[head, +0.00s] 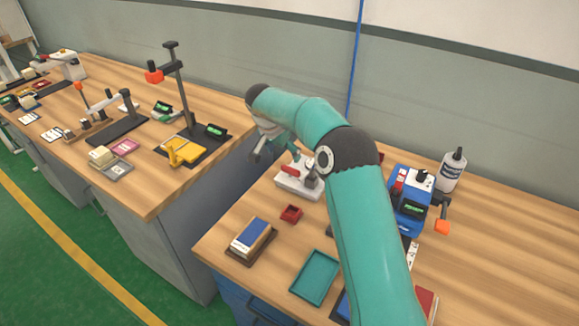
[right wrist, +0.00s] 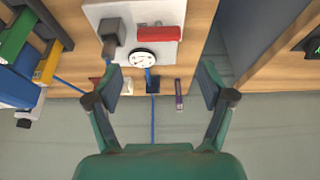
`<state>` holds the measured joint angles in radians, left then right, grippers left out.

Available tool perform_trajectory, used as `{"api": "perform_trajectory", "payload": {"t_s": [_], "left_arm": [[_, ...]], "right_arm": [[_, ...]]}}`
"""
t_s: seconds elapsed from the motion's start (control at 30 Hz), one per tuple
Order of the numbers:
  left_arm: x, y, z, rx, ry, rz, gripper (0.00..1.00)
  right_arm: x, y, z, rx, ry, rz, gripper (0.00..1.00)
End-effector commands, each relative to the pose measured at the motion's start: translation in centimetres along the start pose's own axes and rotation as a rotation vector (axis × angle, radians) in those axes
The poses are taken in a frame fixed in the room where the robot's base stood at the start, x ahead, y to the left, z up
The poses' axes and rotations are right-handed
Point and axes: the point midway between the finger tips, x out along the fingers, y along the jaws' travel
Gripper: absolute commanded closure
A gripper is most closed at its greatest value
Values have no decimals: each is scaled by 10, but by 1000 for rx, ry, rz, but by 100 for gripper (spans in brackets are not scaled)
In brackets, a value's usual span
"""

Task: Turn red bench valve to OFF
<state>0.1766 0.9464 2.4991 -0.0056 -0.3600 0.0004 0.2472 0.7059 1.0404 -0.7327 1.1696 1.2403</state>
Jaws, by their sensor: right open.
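The red bench valve handle (head: 290,170) sits on a white fixture (head: 298,188) near the back left of the near bench. In the right wrist view the red handle (right wrist: 160,33) lies crosswise on the white plate (right wrist: 172,12), beside a round gauge (right wrist: 142,58) and a grey block (right wrist: 112,35). My right gripper (head: 265,150) is just behind and left of the fixture in the head view, partly hidden by my teal arm. In the wrist view its fingers (right wrist: 160,90) are spread and empty, apart from the handle. My left gripper is not seen.
A blue device (head: 411,200) and a white bottle (head: 452,170) stand to the right. A gap separates the left bench (head: 150,190).

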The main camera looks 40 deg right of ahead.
Motion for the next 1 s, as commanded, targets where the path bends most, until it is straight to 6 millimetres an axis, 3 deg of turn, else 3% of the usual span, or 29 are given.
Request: {"api": "perform_trajectory", "payload": {"t_s": [0.2, 0.43, 0.6, 0.9, 1.0], "left_arm": [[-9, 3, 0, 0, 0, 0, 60], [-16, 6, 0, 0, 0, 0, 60], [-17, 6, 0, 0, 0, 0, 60], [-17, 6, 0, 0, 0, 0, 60], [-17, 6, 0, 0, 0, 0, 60]], "right_arm": [[47, 1, 0, -1, -2, 4, 19], [83, 0, 0, -1, -1, 2, 19], [94, -1, 0, -1, 0, 0, 19], [96, -1, 1, -1, 0, -1, 19], [96, -1, 1, -2, 0, -1, 34]]}}
